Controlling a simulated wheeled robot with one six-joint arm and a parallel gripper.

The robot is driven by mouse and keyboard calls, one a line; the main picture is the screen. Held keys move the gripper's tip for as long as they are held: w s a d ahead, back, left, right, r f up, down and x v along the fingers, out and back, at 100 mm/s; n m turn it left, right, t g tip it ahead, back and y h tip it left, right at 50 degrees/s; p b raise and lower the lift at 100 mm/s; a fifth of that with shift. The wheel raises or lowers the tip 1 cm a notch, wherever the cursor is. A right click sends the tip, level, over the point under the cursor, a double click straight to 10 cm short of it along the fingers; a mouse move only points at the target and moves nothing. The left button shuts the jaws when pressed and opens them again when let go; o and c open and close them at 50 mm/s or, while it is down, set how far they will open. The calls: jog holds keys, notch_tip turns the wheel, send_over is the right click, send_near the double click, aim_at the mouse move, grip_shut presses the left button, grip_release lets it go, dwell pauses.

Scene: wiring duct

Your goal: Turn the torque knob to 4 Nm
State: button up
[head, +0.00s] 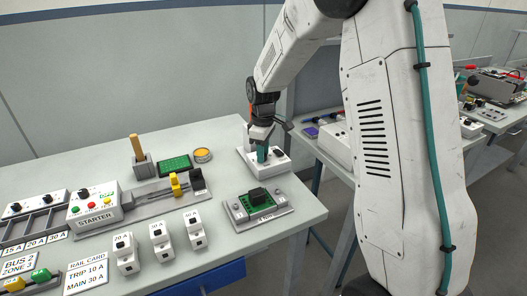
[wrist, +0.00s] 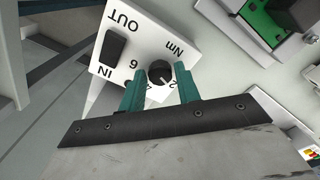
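The torque knob (wrist: 158,72) is a black round knob with a pale pointer mark on a white box (wrist: 112,62). In the wrist view the lettering is upside down: OUT, IN, Nm and a 6 can be read. The pointer mark appears to face lower right, near a 2; other numbers are partly hidden by the fingers. My gripper (wrist: 161,75) has its two teal fingers apart, one on each side of the knob, with a small gap showing at the right. In the head view the white box (head: 248,158) sits at the bench's far right, under my gripper (head: 262,156).
A green circuit board on a grey plate (head: 284,214) lies in front of the white box. A starter box (head: 93,211), breaker blocks (head: 160,242), a green grid piece (head: 175,163) and a yellow-topped tin (head: 202,155) stand to the left. The bench's right edge is close.

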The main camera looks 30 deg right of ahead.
jog(key=c, duration=0.5)
jog(key=shift+m, duration=0.3)
jog(key=m, duration=1.3)
dwell(0.5)
jog(key=o, duration=1)
